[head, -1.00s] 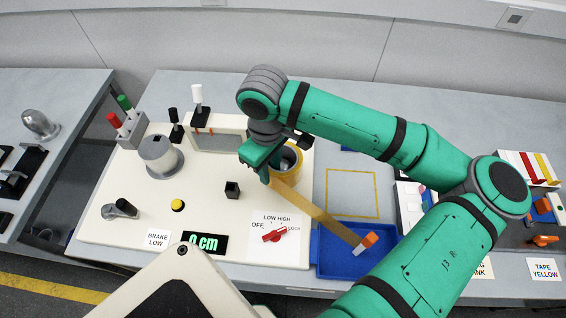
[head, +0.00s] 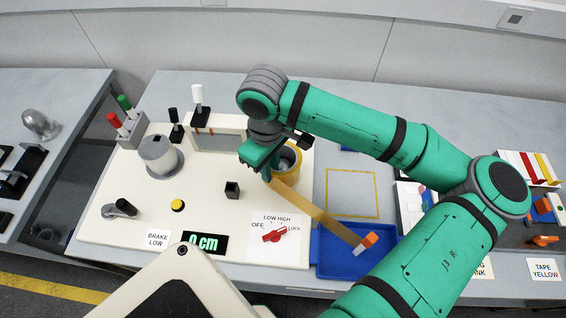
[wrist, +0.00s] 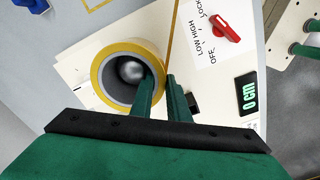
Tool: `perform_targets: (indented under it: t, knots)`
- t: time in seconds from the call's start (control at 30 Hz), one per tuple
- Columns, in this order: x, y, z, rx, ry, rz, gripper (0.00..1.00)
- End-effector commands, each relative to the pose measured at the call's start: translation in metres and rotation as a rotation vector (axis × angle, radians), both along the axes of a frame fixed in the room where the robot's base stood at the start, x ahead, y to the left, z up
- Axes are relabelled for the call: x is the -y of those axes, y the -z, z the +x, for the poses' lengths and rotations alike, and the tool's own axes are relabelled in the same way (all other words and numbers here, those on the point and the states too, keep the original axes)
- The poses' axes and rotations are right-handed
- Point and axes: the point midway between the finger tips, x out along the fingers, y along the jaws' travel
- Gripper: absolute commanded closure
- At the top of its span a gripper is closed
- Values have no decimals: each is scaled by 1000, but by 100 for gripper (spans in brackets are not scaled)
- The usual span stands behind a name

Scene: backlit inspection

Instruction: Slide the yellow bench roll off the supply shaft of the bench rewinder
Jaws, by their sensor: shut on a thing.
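The yellow bench roll (head: 294,171) is at the right of the cream rewinder panel (head: 215,225), partly hidden by my gripper in the head view. In the wrist view the roll (wrist: 97,78) shows as a yellow ring with a grey core around the metal supply shaft (wrist: 131,71). How high it sits on the shaft cannot be told. My gripper (head: 267,178) is shut on the roll's wall; its fingers (wrist: 161,84) straddle the wall, one inside the core. A yellowish tape strip (head: 315,213) runs from the roll to the blue tray.
The blue tray (head: 332,262) holds an orange-and-clear piece (head: 367,241) at the strip's end. A grey spool (head: 160,157) stands left on the panel. The red knob (head: 275,236) lies near the front. A yellow-outlined square (head: 352,193) right of the panel is bare. The display reads 0 cm.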

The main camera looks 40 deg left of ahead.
Motion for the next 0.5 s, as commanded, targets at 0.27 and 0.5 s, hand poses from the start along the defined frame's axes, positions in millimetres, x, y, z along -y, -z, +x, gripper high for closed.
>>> perform_targets:
  t: [0.27, 0.5]
  knots:
    - [0, -1, 0, 1, 0, 0, 100]
    - [0, -8, 1, 2, 1, 0, 100]
